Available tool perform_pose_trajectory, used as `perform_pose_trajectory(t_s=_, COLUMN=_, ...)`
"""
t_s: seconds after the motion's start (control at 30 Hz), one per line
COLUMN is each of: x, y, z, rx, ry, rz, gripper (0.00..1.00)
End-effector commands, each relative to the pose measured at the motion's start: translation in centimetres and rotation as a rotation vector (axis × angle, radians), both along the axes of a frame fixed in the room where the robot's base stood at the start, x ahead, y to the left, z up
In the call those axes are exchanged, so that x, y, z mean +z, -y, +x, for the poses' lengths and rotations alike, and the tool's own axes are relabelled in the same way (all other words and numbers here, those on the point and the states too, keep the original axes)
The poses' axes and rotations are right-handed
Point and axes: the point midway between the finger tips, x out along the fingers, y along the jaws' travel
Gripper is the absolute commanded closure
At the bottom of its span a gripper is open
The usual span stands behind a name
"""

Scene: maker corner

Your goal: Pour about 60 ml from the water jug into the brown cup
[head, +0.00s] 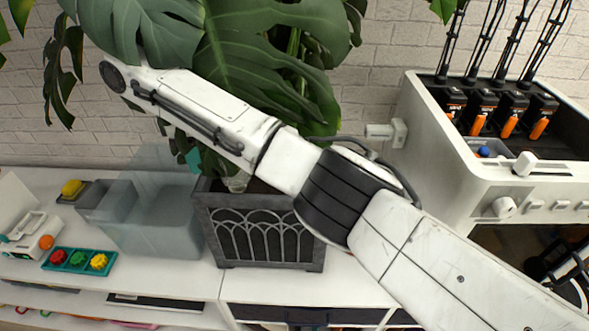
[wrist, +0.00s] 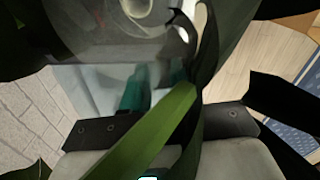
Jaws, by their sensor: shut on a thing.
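The jug's clear greyish body fills the upper left of that view. Its tilt and water level cannot be read. In the head view my arm reaches to the upper left, and my gripper is not clearly visible there. I cannot make out the brown cup in either view.
A large leafy plant (head: 265,65) in a grey planter (head: 265,265) crowds my arm. Translucent bins (head: 160,225) stand to its left. A teal tray (head: 55,268) holds red, green and yellow pieces. A white machine (head: 435,140) stands at right. The white bench front is partly clear.

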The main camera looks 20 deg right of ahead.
Motion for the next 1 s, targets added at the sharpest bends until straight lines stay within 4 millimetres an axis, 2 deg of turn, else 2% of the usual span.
perform_pose_trajectory(t_s=0.57, x=0.1, y=0.4, z=-0.1, rx=0.0, ry=0.011, rz=0.042, gripper=1.0)
perform_pose_trajectory(t_s=1.0, x=0.8, y=2.5, z=-0.5, rx=-0.003, ry=0.064, rz=0.28, gripper=1.0)
